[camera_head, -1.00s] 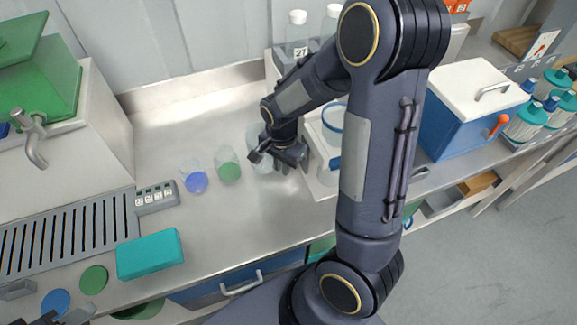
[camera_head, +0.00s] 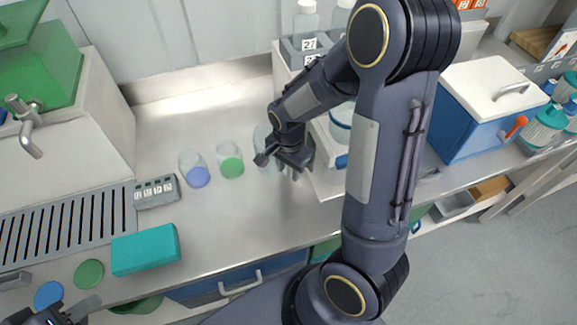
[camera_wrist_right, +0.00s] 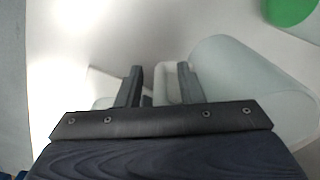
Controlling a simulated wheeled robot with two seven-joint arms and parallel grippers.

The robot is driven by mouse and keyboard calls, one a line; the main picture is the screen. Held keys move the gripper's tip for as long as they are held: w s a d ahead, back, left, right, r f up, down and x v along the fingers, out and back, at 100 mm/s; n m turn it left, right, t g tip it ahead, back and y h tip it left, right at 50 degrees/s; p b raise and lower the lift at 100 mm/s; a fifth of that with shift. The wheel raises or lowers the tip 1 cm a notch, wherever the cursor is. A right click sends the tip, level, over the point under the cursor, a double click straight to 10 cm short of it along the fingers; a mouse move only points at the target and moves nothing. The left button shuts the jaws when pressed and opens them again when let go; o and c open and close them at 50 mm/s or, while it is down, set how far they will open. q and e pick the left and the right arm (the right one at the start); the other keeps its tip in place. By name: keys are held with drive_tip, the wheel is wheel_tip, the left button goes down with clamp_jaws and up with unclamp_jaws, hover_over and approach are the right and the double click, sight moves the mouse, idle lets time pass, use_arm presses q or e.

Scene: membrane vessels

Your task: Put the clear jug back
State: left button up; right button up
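The clear jug (camera_head: 267,143), a see-through vessel, stands on the steel counter to the right of the green-filled vessel and is partly hidden by my right gripper. It also shows large and pale in the right wrist view (camera_wrist_right: 245,85), at the right. My right gripper (camera_head: 279,166) is low over the counter beside the jug. In the right wrist view its two fingers (camera_wrist_right: 160,82) stand apart with a pale shape behind the gap; whether this is the jug's handle is unclear. My left gripper (camera_head: 52,298) is at the lower left, fingers apart and empty.
Vessels with blue (camera_head: 196,172) and green (camera_head: 231,163) contents stand left of the jug. A white rack (camera_head: 325,178) is close to the right gripper. A counter device (camera_head: 156,192), teal block (camera_head: 146,250) and blue cooler (camera_head: 465,125) stand around. The front-centre counter is clear.

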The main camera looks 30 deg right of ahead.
drive_tip(key=r, duration=1.2)
drive_tip(key=shift+s+r, duration=0.1)
drive_tip(key=shift+s, duration=0.1)
drive_tip(key=s+a+r+n+t+y, duration=0.2)
drive_tip(key=s+a+n, duration=0.1)
drive_tip(key=s+n, duration=0.3)
drive_tip(key=s+a+r+n+t+y, duration=0.1)
drive_tip(key=s+a+r+n+t, duration=0.2)
drive_tip(key=s+n, duration=0.3)
drive_tip(key=shift+s+a+n+y, duration=0.2)
drive_tip(key=shift+s+n+y, duration=0.15)
drive_tip(key=shift+s, duration=0.8)
